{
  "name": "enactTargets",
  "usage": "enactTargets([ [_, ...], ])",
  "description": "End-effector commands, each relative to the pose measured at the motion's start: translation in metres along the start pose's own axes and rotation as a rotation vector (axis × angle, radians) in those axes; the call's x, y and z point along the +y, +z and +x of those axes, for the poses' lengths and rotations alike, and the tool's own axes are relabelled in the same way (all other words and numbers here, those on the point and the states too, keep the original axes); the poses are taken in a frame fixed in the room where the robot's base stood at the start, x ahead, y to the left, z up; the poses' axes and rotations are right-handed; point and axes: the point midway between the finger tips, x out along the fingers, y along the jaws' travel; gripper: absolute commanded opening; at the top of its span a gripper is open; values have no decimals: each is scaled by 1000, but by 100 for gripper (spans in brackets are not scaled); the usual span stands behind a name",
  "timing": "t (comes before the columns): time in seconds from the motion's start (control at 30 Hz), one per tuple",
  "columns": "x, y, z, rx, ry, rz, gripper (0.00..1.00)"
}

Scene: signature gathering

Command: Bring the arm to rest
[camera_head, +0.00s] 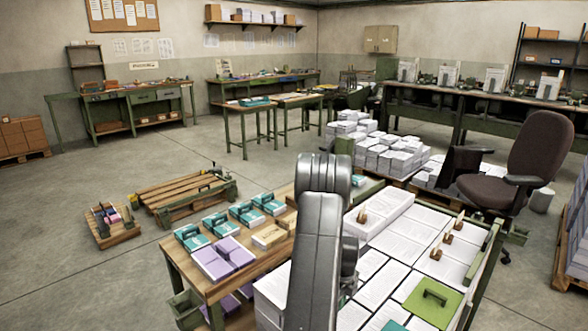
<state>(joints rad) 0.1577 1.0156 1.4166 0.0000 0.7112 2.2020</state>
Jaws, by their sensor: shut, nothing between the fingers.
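My grey arm (318,230) rises from the bottom edge in the middle of the view, with its rounded elbow at the top. Part of a further link shows just right of it, over the paper stacks. My gripper's fingers cannot be made out and are hidden behind the arm. The arm covers part of the wooden table (212,289) and of the white paper stacks (400,238).
A brown office chair (520,165) stands at the right. Wooden pallets (185,194) lie at the left. The floor at left is mostly clear.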

Motion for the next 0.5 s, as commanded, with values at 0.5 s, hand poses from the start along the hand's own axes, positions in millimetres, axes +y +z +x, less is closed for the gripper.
enactTargets([
  [0.5, -1, 35, -68, -3, -4, 0, 0],
])
